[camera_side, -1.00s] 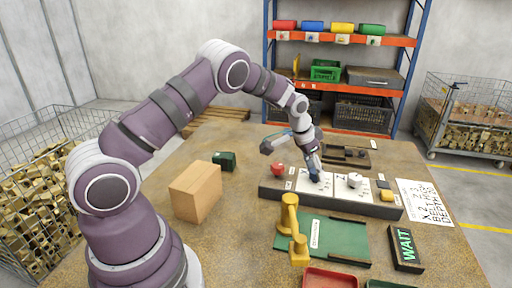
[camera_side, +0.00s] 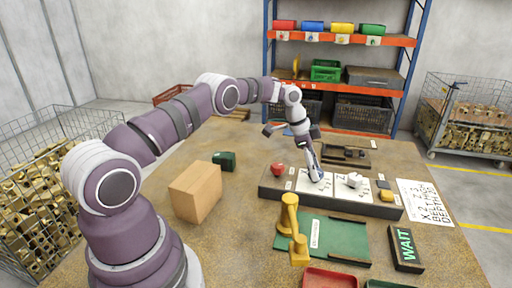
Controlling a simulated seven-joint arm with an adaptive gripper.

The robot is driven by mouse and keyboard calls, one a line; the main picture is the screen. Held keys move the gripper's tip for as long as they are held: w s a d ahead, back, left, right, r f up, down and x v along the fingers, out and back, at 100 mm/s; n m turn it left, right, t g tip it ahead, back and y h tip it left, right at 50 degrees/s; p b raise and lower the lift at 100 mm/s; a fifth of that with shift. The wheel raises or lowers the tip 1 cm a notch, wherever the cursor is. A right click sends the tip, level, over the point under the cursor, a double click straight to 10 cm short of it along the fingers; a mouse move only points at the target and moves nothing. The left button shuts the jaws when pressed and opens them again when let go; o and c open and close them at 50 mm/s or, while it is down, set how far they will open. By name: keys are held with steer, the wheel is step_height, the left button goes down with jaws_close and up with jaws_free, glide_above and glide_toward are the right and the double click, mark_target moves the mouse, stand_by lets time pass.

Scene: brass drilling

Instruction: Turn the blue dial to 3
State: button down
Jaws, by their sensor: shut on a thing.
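A dark control panel (camera_side: 272,190) lies across the table with white dial plates on it. My gripper (camera_side: 316,177) points down at the left dial plate (camera_side: 308,188) and is shut on the blue dial, which is mostly hidden by the fingers. The dial's pointer and the numbers around it are too small or covered to read. A white dial (camera_side: 354,181) stands to the right on its own plate, apart from my gripper. A red knob (camera_side: 277,169) sits at the panel's left end.
A cardboard box (camera_side: 196,192) and a green block (camera_side: 224,160) stand left of the panel. A yellow part (camera_side: 293,230), green tray (camera_side: 342,240), red tray (camera_side: 330,279) and WAIT sign (camera_side: 405,249) lie in front. A yellow button (camera_side: 387,196) is at the panel's right.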

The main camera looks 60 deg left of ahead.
stand_by(0.5)
steer(key=c, duration=0.7)
jaws_free()
steer(key=v, duration=1.2)
steer(key=shift+w, duration=0.1)
